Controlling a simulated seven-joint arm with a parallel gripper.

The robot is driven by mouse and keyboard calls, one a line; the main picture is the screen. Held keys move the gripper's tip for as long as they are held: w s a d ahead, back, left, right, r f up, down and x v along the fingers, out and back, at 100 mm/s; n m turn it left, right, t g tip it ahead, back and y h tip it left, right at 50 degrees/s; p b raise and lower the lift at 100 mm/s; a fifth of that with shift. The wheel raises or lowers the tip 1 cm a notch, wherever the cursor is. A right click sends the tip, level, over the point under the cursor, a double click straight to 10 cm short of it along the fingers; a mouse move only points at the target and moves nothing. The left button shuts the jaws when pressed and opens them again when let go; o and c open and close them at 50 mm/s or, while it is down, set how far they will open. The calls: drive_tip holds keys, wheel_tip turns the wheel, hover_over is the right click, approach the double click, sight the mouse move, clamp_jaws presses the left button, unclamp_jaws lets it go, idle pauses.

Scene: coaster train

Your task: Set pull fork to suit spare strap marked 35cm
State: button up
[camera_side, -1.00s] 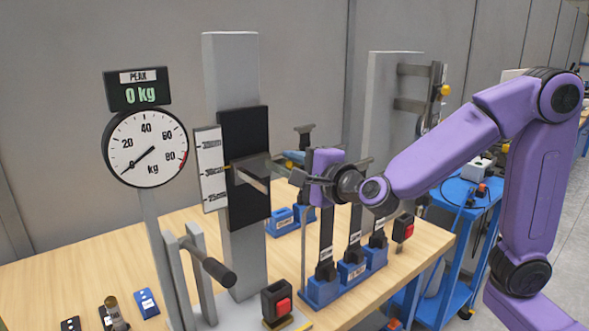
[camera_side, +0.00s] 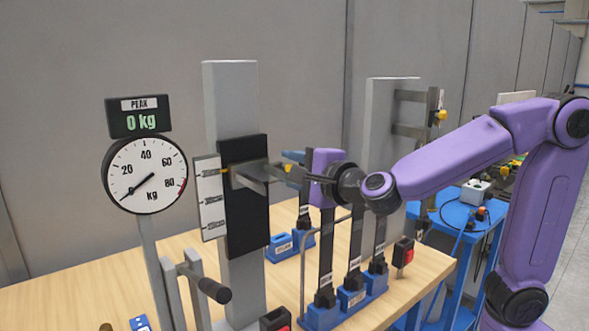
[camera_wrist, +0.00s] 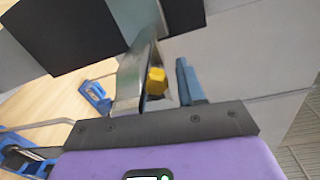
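The pull fork (camera_side: 248,174) is a grey metal piece on a black slide plate (camera_side: 246,228) on the grey column. Its left end stands level with the top mark of the white scale (camera_side: 210,205), whose lettering is too small to read. My gripper (camera_side: 292,170) is at the fork's right side and appears shut on it. A yellow knob (camera_wrist: 156,80) shows between the fingers in the wrist view; the exact contact is partly hidden. Several dark straps (camera_side: 326,262) stand upright in blue holders (camera_side: 352,300) below my gripper; their labels are unreadable.
A round dial (camera_side: 146,175) points near 0 and the peak display (camera_side: 140,122) reads 0 kg. A lever with a black grip (camera_side: 215,291) stands in front of the column. A second grey post (camera_side: 385,140) with brackets is behind my arm. A blue cart (camera_side: 462,215) stands at right.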

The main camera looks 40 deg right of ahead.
drive_tip(key=shift+s, duration=0.1)
drive_tip(key=s+r, duration=0.1)
drive_tip(key=s, duration=1.6)
drive_tip(key=shift+s+r, duration=0.1)
drive_tip(key=shift+a, duration=0.1)
